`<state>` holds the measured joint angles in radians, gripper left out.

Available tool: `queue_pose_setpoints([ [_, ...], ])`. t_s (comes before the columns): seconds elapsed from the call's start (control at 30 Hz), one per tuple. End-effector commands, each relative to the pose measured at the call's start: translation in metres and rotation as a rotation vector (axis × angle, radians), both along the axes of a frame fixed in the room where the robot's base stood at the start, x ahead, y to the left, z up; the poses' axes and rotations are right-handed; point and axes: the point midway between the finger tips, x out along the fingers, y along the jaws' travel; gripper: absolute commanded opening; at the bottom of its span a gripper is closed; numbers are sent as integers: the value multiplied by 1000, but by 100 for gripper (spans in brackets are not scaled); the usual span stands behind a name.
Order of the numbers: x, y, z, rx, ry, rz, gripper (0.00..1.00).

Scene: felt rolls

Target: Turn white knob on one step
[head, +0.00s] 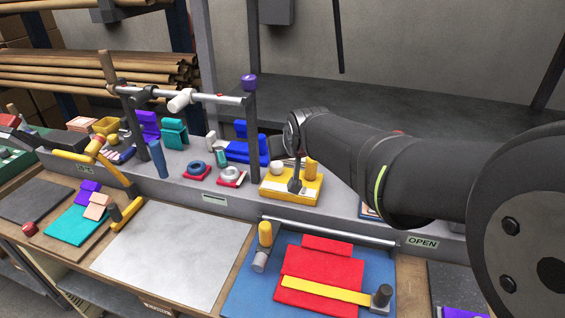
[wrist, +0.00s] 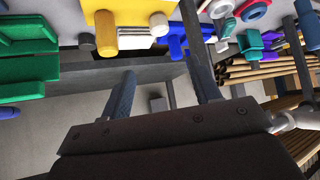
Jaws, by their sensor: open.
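A white round, ring-like knob (head: 230,174) sits on a small red base on the grey ledge, just right of a similar blue knob (head: 197,168). In the wrist view the white knob (wrist: 220,9) shows at the top edge, right of my fingers, partly cut off. My gripper (head: 294,180) is over the yellow block, to the right of the white knob and apart from it. In the wrist view my gripper (wrist: 160,42) has its two dark fingers spread wide, with nothing held between them.
The yellow block (head: 278,190) carries a yellow peg (head: 310,168) and a short white peg (head: 276,167). A dark post (head: 253,140) with a purple top stands between the white knob and my gripper. A blue mat (head: 238,296) with red felt lies in front.

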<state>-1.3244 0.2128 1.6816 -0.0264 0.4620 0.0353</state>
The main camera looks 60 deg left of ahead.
Motion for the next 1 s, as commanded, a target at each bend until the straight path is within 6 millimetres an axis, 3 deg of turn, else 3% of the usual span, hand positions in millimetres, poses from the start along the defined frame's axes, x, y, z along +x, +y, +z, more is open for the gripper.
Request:
queue_pose_setpoints([
  [0.27,6,21,-24,-3,1,0,57],
  [1.0,28,104,-109,-2,1,0,57],
])
